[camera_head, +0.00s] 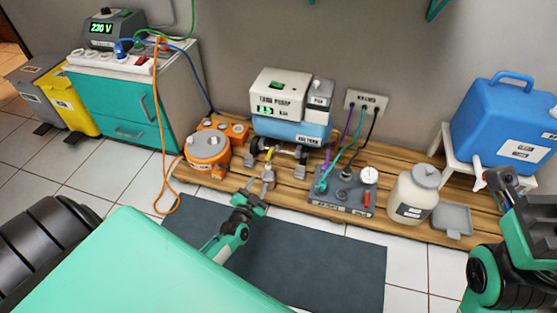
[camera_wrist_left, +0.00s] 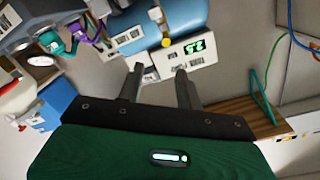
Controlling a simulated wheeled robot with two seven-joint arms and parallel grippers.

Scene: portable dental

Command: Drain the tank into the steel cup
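The blue air tank (camera_head: 300,131) lies under the white pump box (camera_head: 280,90) on the wooden platform, and it also shows in the left wrist view (camera_wrist_left: 135,22). A small yellow part (camera_head: 268,153) sits at the tank's lower front; a yellow knob (camera_wrist_left: 165,43) shows in the wrist view. My left gripper (camera_head: 259,178) is in front of the tank. Its two fingers (camera_wrist_left: 157,85) are apart with nothing visible gripped between them. My right gripper (camera_head: 496,181) is by the blue water container's spout; its finger gap is unclear. I cannot clearly pick out the steel cup.
An orange round unit (camera_head: 208,146) stands left of the tank. A grey hose panel with gauge (camera_head: 342,197), a cream jar (camera_head: 412,194) and a blue water container (camera_head: 505,122) stand right. A dark mat (camera_head: 300,255) lies in front. An orange cable (camera_head: 163,130) hangs at left.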

